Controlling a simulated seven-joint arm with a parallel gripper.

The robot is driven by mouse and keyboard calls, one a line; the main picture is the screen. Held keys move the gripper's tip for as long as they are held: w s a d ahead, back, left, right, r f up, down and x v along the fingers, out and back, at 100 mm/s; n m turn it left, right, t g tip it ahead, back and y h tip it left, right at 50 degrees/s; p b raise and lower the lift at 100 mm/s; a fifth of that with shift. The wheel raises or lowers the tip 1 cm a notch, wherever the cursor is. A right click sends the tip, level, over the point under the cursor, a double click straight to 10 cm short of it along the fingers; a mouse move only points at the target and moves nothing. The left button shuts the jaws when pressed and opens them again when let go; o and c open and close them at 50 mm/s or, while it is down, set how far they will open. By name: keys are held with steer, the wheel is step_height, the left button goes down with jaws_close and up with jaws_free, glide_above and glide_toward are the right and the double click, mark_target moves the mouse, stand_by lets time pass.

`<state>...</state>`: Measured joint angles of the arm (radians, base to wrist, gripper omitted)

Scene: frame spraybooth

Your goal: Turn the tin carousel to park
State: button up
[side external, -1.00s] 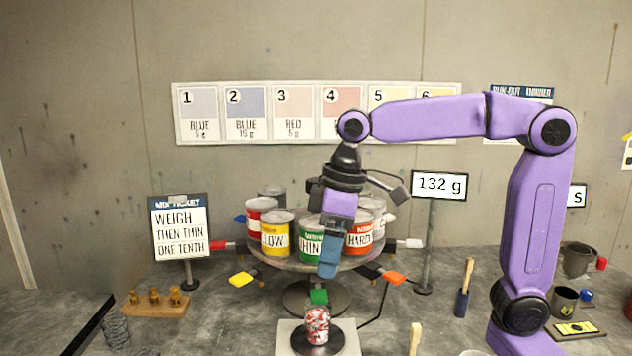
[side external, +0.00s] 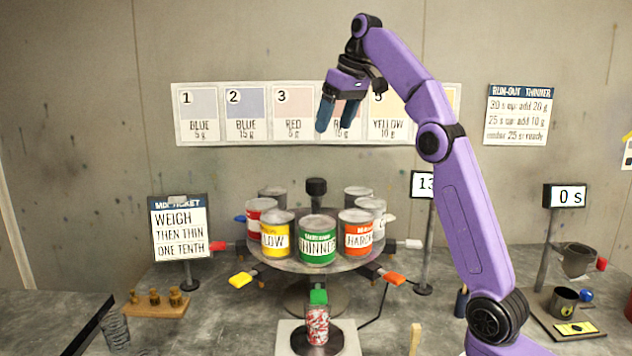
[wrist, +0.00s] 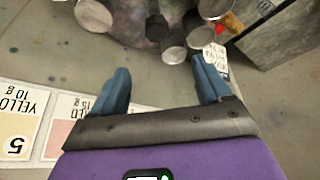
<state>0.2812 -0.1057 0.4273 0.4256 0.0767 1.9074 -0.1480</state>
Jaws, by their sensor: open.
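The tin carousel (side external: 290,262) is a round grey turntable on a stand, with several labelled tins around a black centre knob (side external: 316,188). The green THINNER tin (side external: 317,241) faces front, with the yellow tin (side external: 276,236) to its left and the orange HARDENER tin (side external: 356,234) to its right. Coloured tabs stick out around the rim; the green tab (side external: 318,297) is at the front. My gripper (side external: 337,117) is open and empty, high above the carousel. In the wrist view, its blue fingers (wrist: 163,85) are apart with nothing between them. No park mark can be made out.
A patterned cup (side external: 317,325) stands on a scale (side external: 287,338) in front of the carousel. The mix ticket sign (side external: 180,228) stands left, above brass weights (side external: 155,298). A timer display (side external: 566,196) and small cups are at right.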

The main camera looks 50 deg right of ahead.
glide_toward(316, 180)
steer(key=x, duration=1)
stand_by(0.6)
jaws_close()
